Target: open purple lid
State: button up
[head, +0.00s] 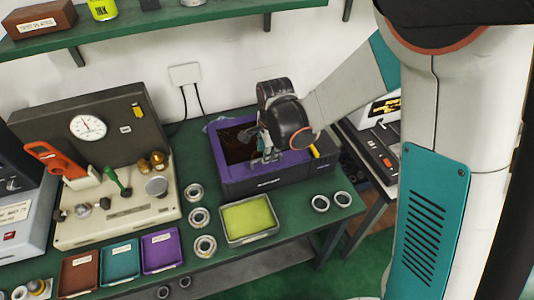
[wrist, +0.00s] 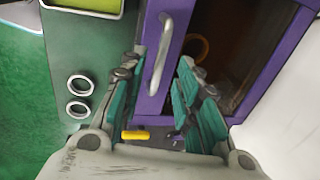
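The purple lid (head: 220,128) shows as a purple frame on a dark box (head: 290,178) at the back of the green bench. In the wrist view the purple frame (wrist: 278,62) surrounds a dark brown area with an orange ring-like shape in it; I cannot tell whether this is an opening or a see-through pane. A silver bar handle (wrist: 164,55) is fixed along one side of the frame. My gripper (head: 266,158) is above the box near the handle. In the wrist view my gripper (wrist: 160,75) is open, its teal-padded fingers on either side of the handle. Contact is not visible.
A yellow-green tray (head: 250,218) and metal rings (head: 204,246) lie in front of and left of the box. A test machine with a dial (head: 88,127) stands left. A green shelf (head: 150,22) runs above. Brown, teal and purple trays (head: 160,250) line the front edge.

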jog(key=shift+w+f, duration=0.15)
jog(key=shift+f, duration=0.95)
grip_shut()
